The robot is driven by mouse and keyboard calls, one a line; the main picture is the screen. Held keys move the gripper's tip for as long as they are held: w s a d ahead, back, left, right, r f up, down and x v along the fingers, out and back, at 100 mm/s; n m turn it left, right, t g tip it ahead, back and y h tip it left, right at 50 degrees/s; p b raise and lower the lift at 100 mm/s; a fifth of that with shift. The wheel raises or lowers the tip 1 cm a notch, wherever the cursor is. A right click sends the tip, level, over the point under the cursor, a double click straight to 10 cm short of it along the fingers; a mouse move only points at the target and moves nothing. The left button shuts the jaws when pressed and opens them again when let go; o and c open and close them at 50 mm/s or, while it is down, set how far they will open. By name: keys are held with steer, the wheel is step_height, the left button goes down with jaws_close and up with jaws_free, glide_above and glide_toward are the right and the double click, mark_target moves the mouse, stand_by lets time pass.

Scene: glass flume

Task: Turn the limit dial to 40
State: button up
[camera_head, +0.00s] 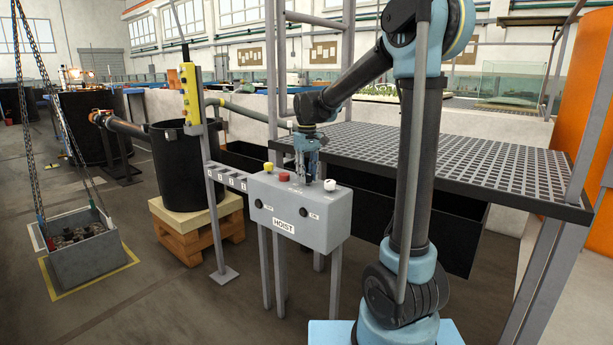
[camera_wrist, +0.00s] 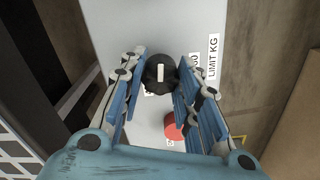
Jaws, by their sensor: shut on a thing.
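The limit dial (camera_wrist: 152,82) is a round black knob with a white bar, on top of the grey hoist box (camera_wrist: 112,18). The bar lies nearly up and down in the wrist view. My gripper (camera_wrist: 160,72) points down with its blue fingers on either side of the dial and is shut on it. A "LIMIT KG" label (camera_wrist: 213,58) lies right of the dial. The number labels by the dial are partly covered by the dial and fingers, so I cannot read the setting. In the head view my gripper (camera_head: 307,165) is over the box top and hides the dial.
A red button (camera_wrist: 172,127) lies close to my fingers. A yellow button (camera_head: 268,167) and a white knob (camera_head: 330,185) also stand on the box top. A grated platform (camera_head: 470,160) is close behind on the right. A yellow pendant (camera_head: 190,95) stands left.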

mark_target(307, 174)
steer(key=shift+w+m, duration=0.2)
steer(key=shift+m, duration=1.8)
steer(key=shift+r, duration=0.1)
steer(key=o, duration=1.1)
steer(key=shift+s, duration=0.1)
step_height(307, 174, up, 12)
steer(key=shift+f, duration=0.1)
